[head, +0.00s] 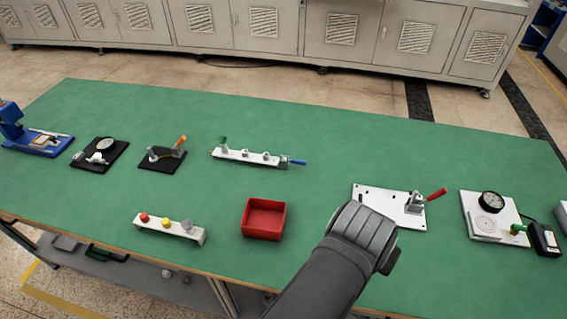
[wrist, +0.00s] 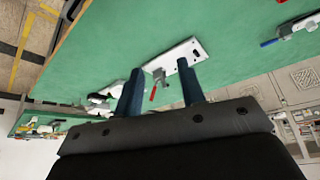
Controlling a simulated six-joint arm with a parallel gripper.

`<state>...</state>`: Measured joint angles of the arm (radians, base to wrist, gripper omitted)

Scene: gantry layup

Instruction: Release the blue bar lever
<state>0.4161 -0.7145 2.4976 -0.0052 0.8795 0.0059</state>
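The blue bar lever (head: 298,162) sticks out nearly level from the right end of a long white bar fixture (head: 232,155), back-centre on the green table. In the wrist view, the blue lever (wrist: 268,43) is at the upper right, beside its grey metal fitting. My gripper (wrist: 159,66) is open, its two blue-grey fingers apart with nothing held between them. It is away from the blue lever and faces the red-handled clamp plate. In the head view my dark arm reaches in from the bottom, and the fingers are hidden.
A white plate (head: 372,197) with a red-handled clamp (head: 435,194) lies just beyond my arm. A red tray (head: 264,219) and a button strip (head: 168,228) stand in front. A gauge plate (head: 480,226) is at right. Open table (head: 330,140) lies right of the blue lever.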

